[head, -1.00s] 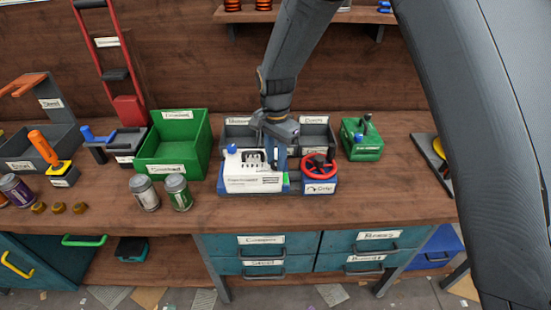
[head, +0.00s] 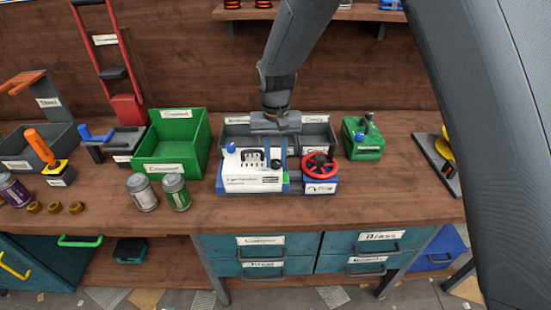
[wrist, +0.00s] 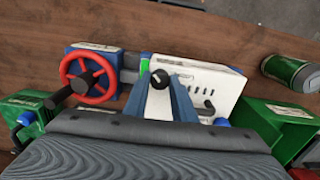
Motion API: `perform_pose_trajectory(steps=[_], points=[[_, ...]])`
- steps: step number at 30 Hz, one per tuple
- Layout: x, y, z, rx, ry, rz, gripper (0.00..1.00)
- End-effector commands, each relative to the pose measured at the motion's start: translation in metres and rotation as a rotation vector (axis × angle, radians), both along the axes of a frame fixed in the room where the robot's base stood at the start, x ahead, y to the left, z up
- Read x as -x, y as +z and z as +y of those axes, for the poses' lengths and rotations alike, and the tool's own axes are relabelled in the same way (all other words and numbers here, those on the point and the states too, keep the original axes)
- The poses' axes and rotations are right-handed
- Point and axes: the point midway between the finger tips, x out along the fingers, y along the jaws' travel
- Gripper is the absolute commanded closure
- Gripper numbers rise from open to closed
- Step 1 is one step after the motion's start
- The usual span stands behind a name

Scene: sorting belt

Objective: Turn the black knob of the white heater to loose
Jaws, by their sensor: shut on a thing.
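The white heater (head: 250,182), a boxy white unit with blue edges and a slotted top, stands on the wooden bench and also shows in the wrist view (wrist: 205,77). The black knob (wrist: 160,78) is at the fingertips of my gripper (wrist: 161,84) in the wrist view, its round dark top showing between them. My gripper (head: 276,159) points down over the right part of the heater in the head view and is shut on the knob. The fingers hide the knob's sides, and I cannot read any mark of its setting.
A red handwheel (head: 320,165) on a blue block stands close right of the heater. Grey bins (head: 318,131) are behind it. A green bin (head: 166,168) and two cans (head: 176,192) are to the left. A small green box (head: 363,145) is at the right.

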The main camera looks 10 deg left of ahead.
Motion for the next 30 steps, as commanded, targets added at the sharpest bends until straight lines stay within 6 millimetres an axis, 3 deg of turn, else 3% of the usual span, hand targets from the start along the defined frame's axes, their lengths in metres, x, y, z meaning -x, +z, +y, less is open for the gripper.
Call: perform_pose_trajectory(steps=[30], points=[[-0.001,0.0008,0.001,0.0,0.965,-0.004,0.99]])
